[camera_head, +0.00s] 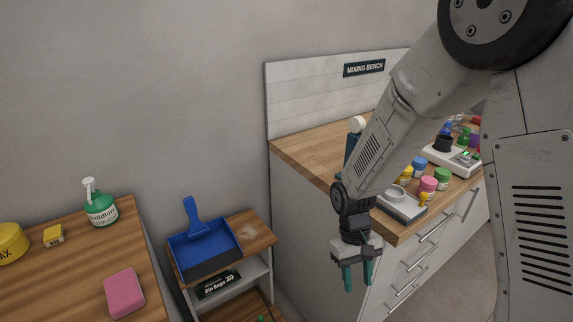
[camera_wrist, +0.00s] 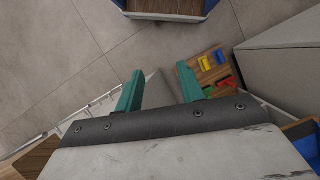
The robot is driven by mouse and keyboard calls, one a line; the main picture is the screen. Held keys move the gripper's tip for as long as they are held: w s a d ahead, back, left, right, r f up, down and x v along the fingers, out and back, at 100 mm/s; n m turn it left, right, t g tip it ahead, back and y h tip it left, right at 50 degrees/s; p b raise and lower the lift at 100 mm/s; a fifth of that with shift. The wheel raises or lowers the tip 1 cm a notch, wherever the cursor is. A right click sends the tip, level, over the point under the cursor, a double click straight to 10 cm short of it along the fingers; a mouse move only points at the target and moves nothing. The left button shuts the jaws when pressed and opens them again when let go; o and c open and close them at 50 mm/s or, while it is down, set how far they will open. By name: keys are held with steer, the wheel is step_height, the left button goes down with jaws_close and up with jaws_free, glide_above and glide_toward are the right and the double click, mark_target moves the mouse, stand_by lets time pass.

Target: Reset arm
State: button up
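My gripper (camera_head: 359,276) hangs below my bent arm in the head view, with its two teal fingers pointing down. It is in front of the near end of the mixing bench's white drawer unit (camera_head: 307,226). In the wrist view my gripper (camera_wrist: 158,85) shows its two fingers spread apart. Nothing is between them; behind the gap lie the grey tiled floor and a pale surface. The gripper is open and empty. My upper arm covers part of the bench in the head view.
A small shelf unit (camera_head: 259,229) with a blue dustpan (camera_head: 201,240) stands left of the gripper. A wooden counter (camera_head: 75,262) at left holds a pink sponge (camera_head: 124,292) and a green bottle (camera_head: 100,208). Jars and a white device (camera_head: 450,158) stand on the bench.

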steer(key=s+d+r+m+t, duration=0.1)
steer(key=s+d+r+t, duration=0.1)
steer(key=s+r, duration=0.3)
steer(key=s+d+r+m+t+y, duration=0.1)
steer(key=s+d+r, duration=0.3)
steer(key=r, duration=0.9)
steer(key=s+d+r+m+t, duration=0.1)
steer(key=s+d+r+t, duration=0.1)
steer(key=s+r, duration=0.6)
steer(key=shift+s+d+r+t, duration=0.15)
steer(key=shift+d+r+t, duration=0.15)
steer(key=shift+d+r, duration=0.55)
